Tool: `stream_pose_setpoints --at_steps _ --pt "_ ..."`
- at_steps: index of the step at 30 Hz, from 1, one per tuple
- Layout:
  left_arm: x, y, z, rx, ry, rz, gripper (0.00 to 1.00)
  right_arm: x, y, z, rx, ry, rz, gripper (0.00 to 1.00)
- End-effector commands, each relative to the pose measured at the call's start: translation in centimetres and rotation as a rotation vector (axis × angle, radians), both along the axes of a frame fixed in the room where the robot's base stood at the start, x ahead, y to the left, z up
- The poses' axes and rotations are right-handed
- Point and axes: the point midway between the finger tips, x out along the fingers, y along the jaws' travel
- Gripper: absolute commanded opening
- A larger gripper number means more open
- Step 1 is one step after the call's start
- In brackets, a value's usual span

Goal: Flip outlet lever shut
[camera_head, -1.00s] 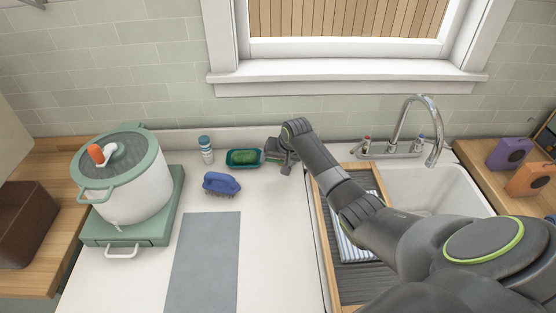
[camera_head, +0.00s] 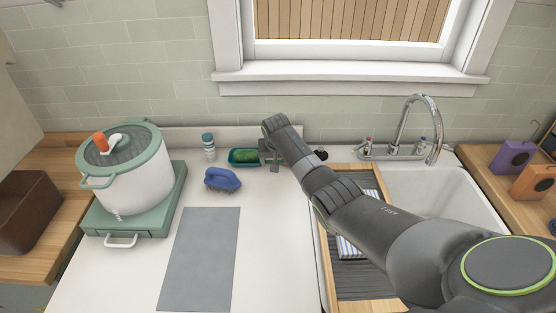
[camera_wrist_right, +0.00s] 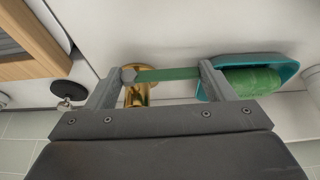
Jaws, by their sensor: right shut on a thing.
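My right gripper (camera_head: 271,160) is low over the back of the counter, just right of a teal dish (camera_head: 238,162). In the right wrist view, a flat green lever bar (camera_wrist_right: 168,74) spans the gap between the fingertips of my right gripper (camera_wrist_right: 167,72). The gripper is shut on this lever, with one finger at each end. A brass fitting (camera_wrist_right: 138,95) stands under the lever's left end, partly hidden by the finger and gripper body. In the head view my gripper hides the lever and fitting. My left gripper is not in view.
The teal dish (camera_wrist_right: 283,66) with a green item sits close beside one finger. A black knob (camera_wrist_right: 60,89) is on the other side. A blue brush (camera_head: 222,180), a lidded pot (camera_head: 140,185), a grey mat (camera_head: 200,258) and the sink (camera_head: 450,205) are around.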

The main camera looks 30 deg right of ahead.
Motion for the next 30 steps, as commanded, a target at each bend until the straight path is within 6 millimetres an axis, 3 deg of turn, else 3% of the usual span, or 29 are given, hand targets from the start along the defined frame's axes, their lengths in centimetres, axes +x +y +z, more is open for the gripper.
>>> stream_pose_setpoints --at_steps 1,2,6,18,30 --pt "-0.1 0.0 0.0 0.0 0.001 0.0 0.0 0.0 -0.1 0.1 -0.005 -0.001 0.003 0.35" --pt "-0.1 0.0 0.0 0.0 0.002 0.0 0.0 0.0 -0.1 0.1 -0.005 -0.001 0.003 0.77" --pt "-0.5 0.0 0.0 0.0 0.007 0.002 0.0 0.0 -0.1 0.1 -0.004 -0.001 0.002 0.96" --pt "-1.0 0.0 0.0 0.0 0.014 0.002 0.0 -0.1 0.0 0.5 -0.002 -0.001 0.001 0.97" --pt "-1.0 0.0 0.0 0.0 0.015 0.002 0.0 -1.7 0.8 4.8 -0.002 -0.003 0.002 0.97"
